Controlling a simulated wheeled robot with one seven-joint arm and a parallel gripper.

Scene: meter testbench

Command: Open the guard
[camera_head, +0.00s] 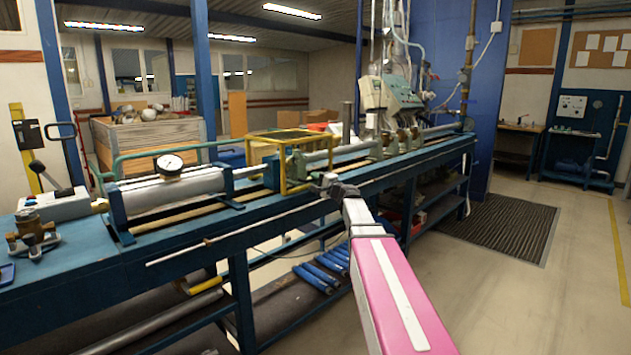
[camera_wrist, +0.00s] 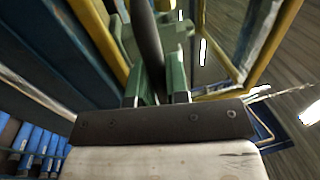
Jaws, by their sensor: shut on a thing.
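The guard (camera_head: 282,172) is a yellow open frame over the middle of the blue test bench in the head view. Its yellow bars also show at the upper right of the wrist view (camera_wrist: 276,42). My gripper (camera_head: 328,181) is at the guard's lower right front side. In the wrist view its green fingers (camera_wrist: 163,88) are on either side of a dark bar (camera_wrist: 149,45) and shut on it. The bar runs up beside the yellow frame. Where it joins the guard is hidden, and the grip is too small to make out in the head view.
A silver cylinder (camera_head: 172,190) with a dial gauge (camera_head: 169,164) lies on the bench left of the guard. Several meters and a grey-green control box (camera_head: 391,94) stand to the right. Blue tubes (camera_head: 318,277) lie on the lower shelf.

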